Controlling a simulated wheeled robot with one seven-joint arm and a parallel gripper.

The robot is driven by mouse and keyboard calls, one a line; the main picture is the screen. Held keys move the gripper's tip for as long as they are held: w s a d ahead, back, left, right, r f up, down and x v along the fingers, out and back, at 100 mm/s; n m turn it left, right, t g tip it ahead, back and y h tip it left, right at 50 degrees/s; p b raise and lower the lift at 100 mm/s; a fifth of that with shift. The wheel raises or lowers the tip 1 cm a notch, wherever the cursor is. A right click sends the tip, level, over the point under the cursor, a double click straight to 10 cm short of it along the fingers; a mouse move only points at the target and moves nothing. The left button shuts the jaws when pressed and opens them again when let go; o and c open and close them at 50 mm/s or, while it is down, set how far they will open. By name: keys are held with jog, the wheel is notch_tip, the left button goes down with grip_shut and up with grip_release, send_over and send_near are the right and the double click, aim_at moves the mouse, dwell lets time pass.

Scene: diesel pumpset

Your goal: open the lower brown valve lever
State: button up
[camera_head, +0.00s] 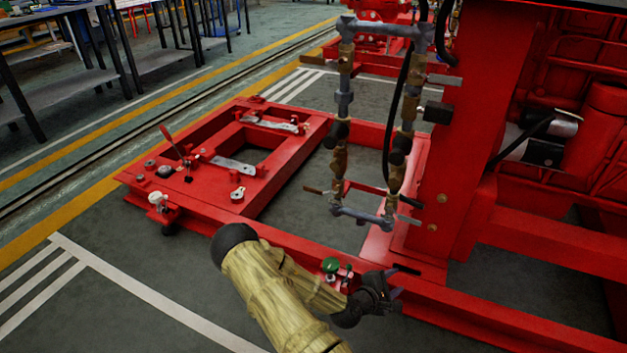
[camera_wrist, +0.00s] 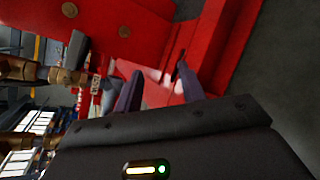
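The lower brown valve lever (camera_head: 319,191) sticks out to the left from the foot of the left brass pipe (camera_head: 338,170) in the head view. My gripper (camera_head: 400,281) is low in front of the pipe stand, to the right of and nearer than the lever, and clear of it. Its two dark fingers are spread with nothing between them, as the wrist view (camera_wrist: 160,88) also shows. The wrist view shows brass pipework (camera_wrist: 35,70) and a grey lever-like piece at the left; I cannot make out the brown lever there.
A red base frame (camera_head: 290,235) runs beneath the pipes. A green-topped knob (camera_head: 330,265) sits beside my forearm. A red upright (camera_head: 462,150) stands right of the pipes. Other levers, such as an upper brown one (camera_head: 314,60), project from the pipes. Floor at the front left is clear.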

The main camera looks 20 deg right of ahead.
jog(key=w+a+r+m+g+y+p, duration=0.1)
jog(key=w+a+r+m+y+p, duration=0.1)
jog(key=a+r+m+y+p, duration=0.55)
jog(key=w+a+r+m+y+p, duration=0.2)
jog(key=a+r+y, duration=0.2)
jog(key=a+r, duration=0.65)
jog(key=s+a+r+m+y+p, duration=0.1)
jog(key=s+a+r+p, duration=0.2)
jog(key=a+r, duration=0.3)
jog(key=s+a+r+m+y+p, duration=0.1)
jog(key=s+a+r+p, duration=0.2)
jog(key=r, duration=1.1)
jog(key=a, duration=0.3)
jog(key=shift+s+r, duration=0.15)
jog(key=shift+s, duration=0.25)
jog(key=shift+y, duration=0.25)
